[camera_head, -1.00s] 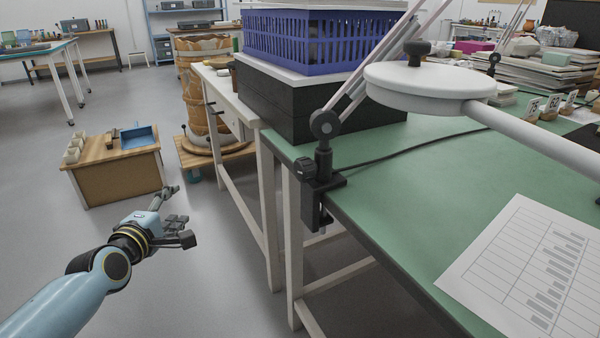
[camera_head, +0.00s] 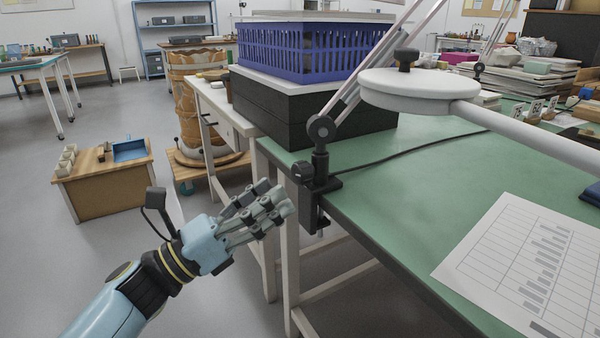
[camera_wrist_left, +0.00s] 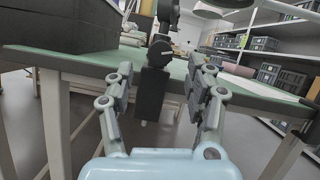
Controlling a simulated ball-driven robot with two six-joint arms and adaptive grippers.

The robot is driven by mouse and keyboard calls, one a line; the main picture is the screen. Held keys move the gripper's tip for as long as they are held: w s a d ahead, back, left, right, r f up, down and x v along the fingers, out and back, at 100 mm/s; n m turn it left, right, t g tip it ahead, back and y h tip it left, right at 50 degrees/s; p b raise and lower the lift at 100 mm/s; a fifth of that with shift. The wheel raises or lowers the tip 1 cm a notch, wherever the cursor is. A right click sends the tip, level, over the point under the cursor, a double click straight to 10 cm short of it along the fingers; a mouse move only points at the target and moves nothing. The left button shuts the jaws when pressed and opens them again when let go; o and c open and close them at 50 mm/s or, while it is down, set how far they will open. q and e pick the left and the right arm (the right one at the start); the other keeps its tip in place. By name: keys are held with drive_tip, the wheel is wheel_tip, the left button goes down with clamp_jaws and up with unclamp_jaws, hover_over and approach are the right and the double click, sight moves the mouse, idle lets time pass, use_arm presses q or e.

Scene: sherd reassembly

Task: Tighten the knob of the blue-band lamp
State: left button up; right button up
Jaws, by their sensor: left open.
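A desk lamp is clamped to the near left edge of the green table; its white round head (camera_head: 420,88) hangs over the table. I see no blue band on it. Its black clamp (camera_head: 318,195) grips the edge, with a dark knob (camera_head: 303,172) at the clamp's upper left. In the left wrist view the clamp (camera_wrist_left: 152,92) stands straight ahead between the fingers, with the dark round knob (camera_wrist_left: 160,48) above it. My left gripper (camera_head: 270,205) is open and empty, in front of the clamp and a little lower, apart from it. My right gripper is out of view.
The green table (camera_head: 400,200) carries a printed chart sheet (camera_head: 515,265), a black cable and a blue crate (camera_head: 310,48) on black boxes (camera_head: 300,112). A second lamp (camera_head: 480,68) stands farther back. The floor at left is free before a wooden box (camera_head: 100,190).

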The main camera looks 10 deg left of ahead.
sight(296, 176)
use_arm(q)
drive_tip(key=x, duration=0.5)
drive_tip(key=shift+w+d+r, duration=0.2)
drive_tip(key=shift+d, duration=0.15)
drive_tip(key=shift+w+d+r, duration=0.1)
drive_tip(key=shift+w+d, duration=0.15)
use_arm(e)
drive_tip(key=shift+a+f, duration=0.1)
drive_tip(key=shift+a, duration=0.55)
use_arm(q)
drive_tip(key=shift+c, duration=0.4)
